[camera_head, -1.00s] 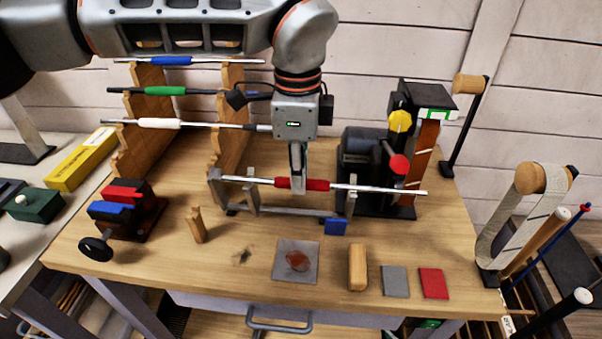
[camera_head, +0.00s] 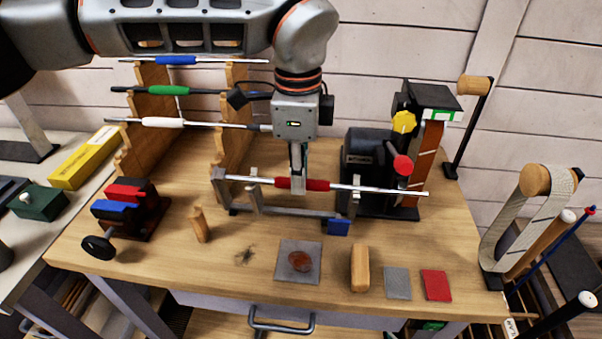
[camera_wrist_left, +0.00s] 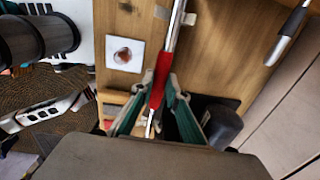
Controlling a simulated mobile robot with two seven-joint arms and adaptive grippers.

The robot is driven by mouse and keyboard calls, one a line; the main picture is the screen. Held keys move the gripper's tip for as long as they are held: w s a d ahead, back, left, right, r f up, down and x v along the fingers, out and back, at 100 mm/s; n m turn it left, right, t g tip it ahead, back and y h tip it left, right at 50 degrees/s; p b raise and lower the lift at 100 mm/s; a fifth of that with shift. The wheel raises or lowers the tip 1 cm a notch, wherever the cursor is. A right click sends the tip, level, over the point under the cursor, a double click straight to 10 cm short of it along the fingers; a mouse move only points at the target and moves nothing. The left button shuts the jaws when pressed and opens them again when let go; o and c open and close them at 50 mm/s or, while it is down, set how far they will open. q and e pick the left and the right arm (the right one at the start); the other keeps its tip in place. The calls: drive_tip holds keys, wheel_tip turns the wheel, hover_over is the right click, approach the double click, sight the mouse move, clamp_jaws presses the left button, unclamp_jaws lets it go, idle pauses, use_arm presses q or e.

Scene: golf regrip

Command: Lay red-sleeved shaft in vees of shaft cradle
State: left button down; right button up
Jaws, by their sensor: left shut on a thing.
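The red-sleeved shaft (camera_head: 385,191), a silver rod with a red sleeve at its middle, lies nearly level across the shaft cradle (camera_head: 300,212). My left gripper (camera_head: 298,184) points down and is shut on the red sleeve. In the left wrist view the red sleeve (camera_wrist_left: 160,78) sits between the fingers of the left gripper (camera_wrist_left: 157,92). The shaft spans the cradle's uprights, close to their tops; I cannot tell whether it rests in the vees or hovers just above. My right gripper is not in view.
A wooden rack (camera_head: 230,130) with blue-, green- and white-sleeved shafts stands behind left. A dark machine (camera_head: 365,165) stands close behind the shaft's right end. A blue block (camera_head: 338,228), a wooden block (camera_head: 360,268) and a stained grey plate (camera_head: 298,262) lie in front.

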use_arm(q)
drive_tip(key=shift+a, duration=0.1)
drive_tip(key=c, duration=1.9)
unclamp_jaws()
drive_tip(key=shift+r, duration=0.15)
wheel_tip(320, 180, up, 12)
drive_tip(key=shift+s, duration=0.2)
